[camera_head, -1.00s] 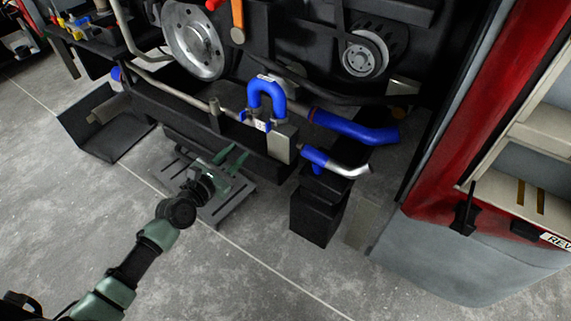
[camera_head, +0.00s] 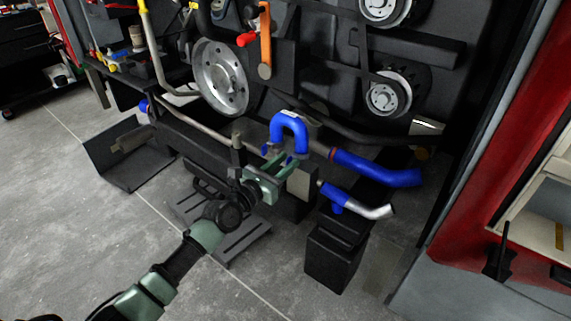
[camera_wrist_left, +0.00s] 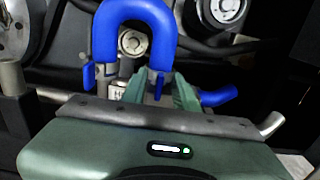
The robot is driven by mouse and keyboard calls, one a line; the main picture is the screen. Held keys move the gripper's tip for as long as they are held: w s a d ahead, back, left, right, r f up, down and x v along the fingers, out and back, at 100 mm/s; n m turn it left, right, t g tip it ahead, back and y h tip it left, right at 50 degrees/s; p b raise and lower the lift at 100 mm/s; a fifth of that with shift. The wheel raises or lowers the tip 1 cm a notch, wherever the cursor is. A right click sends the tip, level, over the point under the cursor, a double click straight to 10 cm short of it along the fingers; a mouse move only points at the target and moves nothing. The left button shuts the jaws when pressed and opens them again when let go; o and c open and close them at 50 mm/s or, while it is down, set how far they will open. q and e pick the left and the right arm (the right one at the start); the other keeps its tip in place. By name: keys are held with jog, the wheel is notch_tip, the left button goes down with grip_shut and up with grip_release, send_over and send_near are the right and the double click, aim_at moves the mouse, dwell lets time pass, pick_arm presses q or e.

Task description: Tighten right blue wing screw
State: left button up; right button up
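A blue U-shaped hose (camera_head: 288,124) stands on the machine's front ledge, and it also shows in the wrist view (camera_wrist_left: 107,40). In the wrist view a left blue wing screw (camera_wrist_left: 88,75) sits below the hose's left end. The right blue wing screw (camera_wrist_left: 159,84) sits below its right end. My left gripper (camera_head: 285,160) reaches up to the hose's lower ends. Its green fingers (camera_wrist_left: 160,88) are apart, one on each side of the right wing screw. I cannot tell whether they touch it. My right gripper is not in view.
A thick blue hose (camera_head: 375,168) and a blue hose with a silver end (camera_head: 355,204) stick out to the right. A black block (camera_head: 333,257) stands below them. A red-edged panel (camera_head: 500,130) bounds the right side. The grey floor (camera_head: 110,220) at the left front is clear.

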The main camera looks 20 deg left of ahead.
pick_arm(q)
grip_shut()
